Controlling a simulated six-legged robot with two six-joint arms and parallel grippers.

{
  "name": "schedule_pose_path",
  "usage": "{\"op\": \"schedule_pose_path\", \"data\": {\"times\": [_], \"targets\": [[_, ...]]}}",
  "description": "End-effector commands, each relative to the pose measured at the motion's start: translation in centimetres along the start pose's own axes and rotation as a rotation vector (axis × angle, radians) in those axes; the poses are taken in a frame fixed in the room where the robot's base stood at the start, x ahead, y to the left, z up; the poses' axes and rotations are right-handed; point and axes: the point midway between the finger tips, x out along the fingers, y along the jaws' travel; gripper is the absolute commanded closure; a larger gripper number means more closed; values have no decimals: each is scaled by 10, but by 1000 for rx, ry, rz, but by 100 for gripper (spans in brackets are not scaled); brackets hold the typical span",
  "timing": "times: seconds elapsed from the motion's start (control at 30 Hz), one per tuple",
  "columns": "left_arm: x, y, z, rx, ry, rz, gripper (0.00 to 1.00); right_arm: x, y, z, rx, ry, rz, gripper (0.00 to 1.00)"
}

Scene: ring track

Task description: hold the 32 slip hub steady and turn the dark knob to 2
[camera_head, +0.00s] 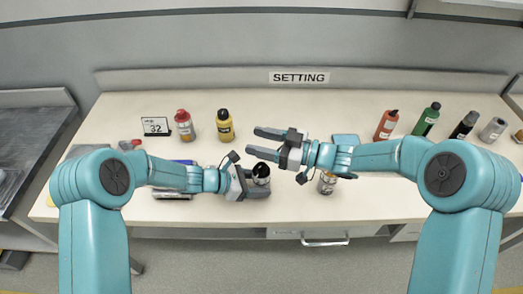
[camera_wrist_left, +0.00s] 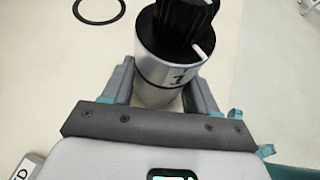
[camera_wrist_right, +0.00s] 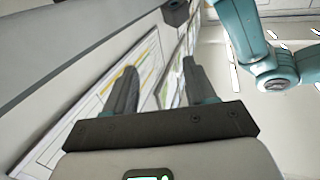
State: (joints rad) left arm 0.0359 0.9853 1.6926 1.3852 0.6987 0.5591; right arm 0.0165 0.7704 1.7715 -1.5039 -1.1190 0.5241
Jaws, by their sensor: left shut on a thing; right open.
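The slip hub (camera_head: 261,174) is a silver cylinder with a black band, standing on the bench. In the left wrist view the hub (camera_wrist_left: 160,72) has a ribbed dark knob (camera_wrist_left: 180,22) on top with a white pointer line, and a "1" shows on its side. The pointer lies to the right of the "1"; a "2" is not visible. My left gripper (camera_wrist_left: 160,95) is shut around the hub's body. My right gripper (camera_head: 254,141) is open and empty, behind and above the hub, fingers pointing left. Its wrist view does not show the hub.
A small sign (camera_head: 155,126) reads 32. A red bottle (camera_head: 184,125) and a yellow bottle (camera_head: 225,125) stand behind my left arm. An orange bottle (camera_head: 386,125) and a green bottle (camera_head: 427,119) stand at the right. A jar (camera_head: 326,182) is below my right wrist.

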Motion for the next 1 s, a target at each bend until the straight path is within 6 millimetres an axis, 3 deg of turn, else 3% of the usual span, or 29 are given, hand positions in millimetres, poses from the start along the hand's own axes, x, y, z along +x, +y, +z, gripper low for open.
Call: {"op": "schedule_pose_path", "data": {"times": [0.37,0.47,0.57,0.7,0.8,0.9,1.0], "targets": [[0,0,-1,-1,1,0,59,0,1,1,15,-10,6,43],[0,0,0,-1,1,0,59,-1,12,14,44,-77,58,43],[0,0,0,-1,1,0,59,-8,37,40,109,-197,187,43],[0,0,0,-1,1,1,59,-37,82,80,247,-403,458,43],[0,0,0,-1,1,1,59,-63,103,98,351,-538,647,43],[0,0,0,0,1,1,59,-84,110,106,459,-661,821,43],[0,0,0,0,1,1,59,-101,104,104,567,-777,976,43]]}}
